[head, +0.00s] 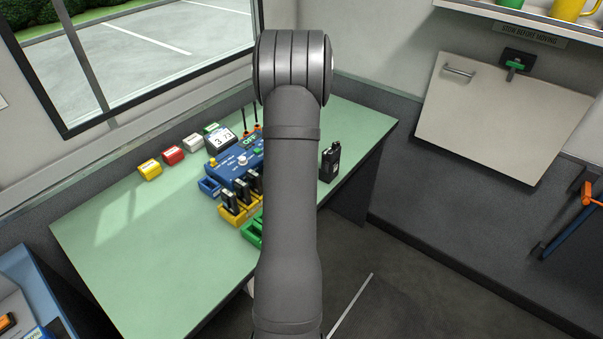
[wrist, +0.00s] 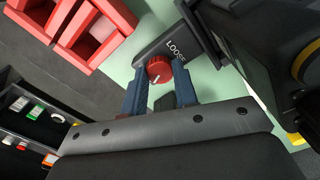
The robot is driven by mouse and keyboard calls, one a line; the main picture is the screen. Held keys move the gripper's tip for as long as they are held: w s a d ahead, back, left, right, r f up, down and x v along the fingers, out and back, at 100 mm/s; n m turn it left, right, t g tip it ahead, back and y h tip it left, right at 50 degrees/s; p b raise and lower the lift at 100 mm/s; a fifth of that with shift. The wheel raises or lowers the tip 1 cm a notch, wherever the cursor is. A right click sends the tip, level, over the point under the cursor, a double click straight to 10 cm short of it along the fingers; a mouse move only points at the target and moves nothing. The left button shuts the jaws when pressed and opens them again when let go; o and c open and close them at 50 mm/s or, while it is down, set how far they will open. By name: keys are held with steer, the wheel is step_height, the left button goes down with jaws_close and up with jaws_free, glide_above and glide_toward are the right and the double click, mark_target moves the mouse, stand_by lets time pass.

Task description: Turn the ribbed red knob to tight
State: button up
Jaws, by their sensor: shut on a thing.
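The ribbed red knob (wrist: 158,69) shows in the wrist view at the end of a dark grey bracket (wrist: 160,50). The bracket carries the white word LOOSE. A short white line marks the knob's face. My gripper (wrist: 160,76) has its two blue fingers on either side of the knob and is shut on it. Any word for tight is not visible. In the head view my arm blocks the sight of the knob and my gripper.
Red open bins (wrist: 92,32) lie close by at the upper left in the wrist view. A large black body stands close at the right. In the head view, a blue device (head: 235,163), yellow trays and a black radio (head: 330,162) stand on the green table (head: 130,240). Its left part is clear.

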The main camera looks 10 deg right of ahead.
steer(key=shift+m, duration=2)
steer(key=o, duration=1)
step_height(320, 180, up, 18)
steer(key=shift+f, duration=0.25)
steer(key=shift+f, duration=0.15)
step_height(320, 180, down, 17)
steer(key=shift+f, duration=0.1)
